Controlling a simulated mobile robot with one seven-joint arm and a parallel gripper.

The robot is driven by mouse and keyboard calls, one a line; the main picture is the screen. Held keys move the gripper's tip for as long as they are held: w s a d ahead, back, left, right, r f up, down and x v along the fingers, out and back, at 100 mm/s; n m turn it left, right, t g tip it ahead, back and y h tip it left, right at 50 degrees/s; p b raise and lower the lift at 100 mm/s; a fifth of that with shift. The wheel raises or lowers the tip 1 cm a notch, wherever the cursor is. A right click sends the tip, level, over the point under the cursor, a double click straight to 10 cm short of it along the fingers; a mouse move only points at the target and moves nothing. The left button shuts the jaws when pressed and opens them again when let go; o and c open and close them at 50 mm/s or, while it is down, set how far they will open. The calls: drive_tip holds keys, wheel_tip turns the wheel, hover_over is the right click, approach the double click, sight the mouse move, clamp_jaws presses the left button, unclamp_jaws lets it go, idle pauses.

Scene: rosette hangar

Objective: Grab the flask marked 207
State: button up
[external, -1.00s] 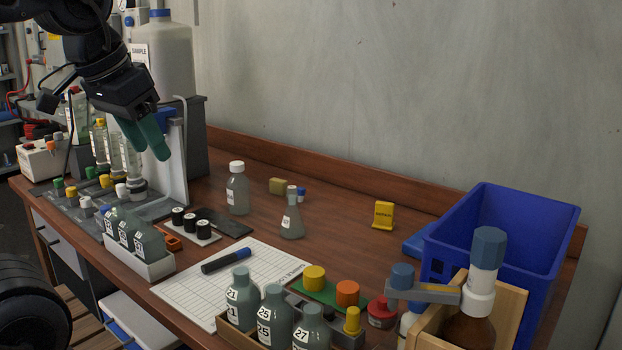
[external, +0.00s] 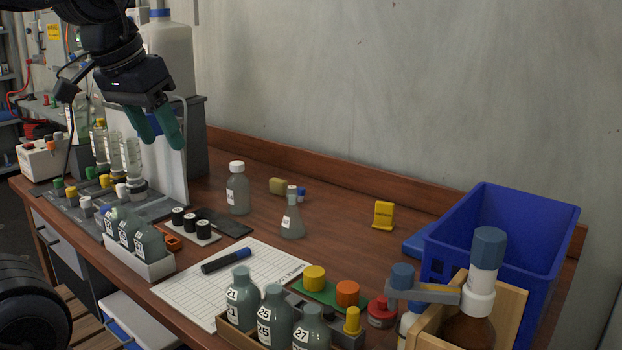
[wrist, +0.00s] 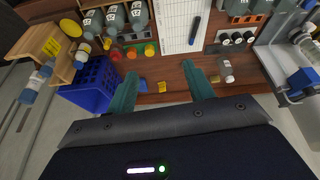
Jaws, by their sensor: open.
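A grey-green conical flask (external: 291,219) with a white label stands upright on the wooden bench, near the middle. Its label is too small to read for certain. In the wrist view I cannot make the flask out; my right-hand finger may cover it. My gripper (external: 166,142) has two green fingers, spread and empty, high over the left part of the bench, left of and above the flask. The spread fingers also show in the wrist view (wrist: 160,70), with bench between them.
A white-capped bottle (external: 238,192) stands left of the flask, with a yellow block (external: 277,186) behind it. A yellow sign (external: 383,215) and blue crate (external: 545,235) are to the right. Numbered bottles (external: 273,313) stand in front. A paper sheet (external: 262,268) lies between.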

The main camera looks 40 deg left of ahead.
drive_tip(key=w+a+n+g, duration=0.15)
drive_tip(key=w+n, duration=0.45)
drive_tip(key=w, duration=0.7)
drive_tip(key=n+g, duration=0.3)
drive_tip(key=n, duration=1.1)
hover_over(292, 187)
drive_tip(key=f, duration=1.7)
drive_tip(key=shift+s+d+f, duration=0.1)
drive_tip(key=shift+s+f, duration=0.15)
drive_tip(key=shift+f, duration=0.05)
drive_tip(key=shift+w+f, duration=0.15)
drive_tip(key=shift+f, duration=0.3)
drive_tip(key=shift+w+f, duration=0.1)
drive_tip(key=shift+f, duration=5.05)
clamp_jaws()
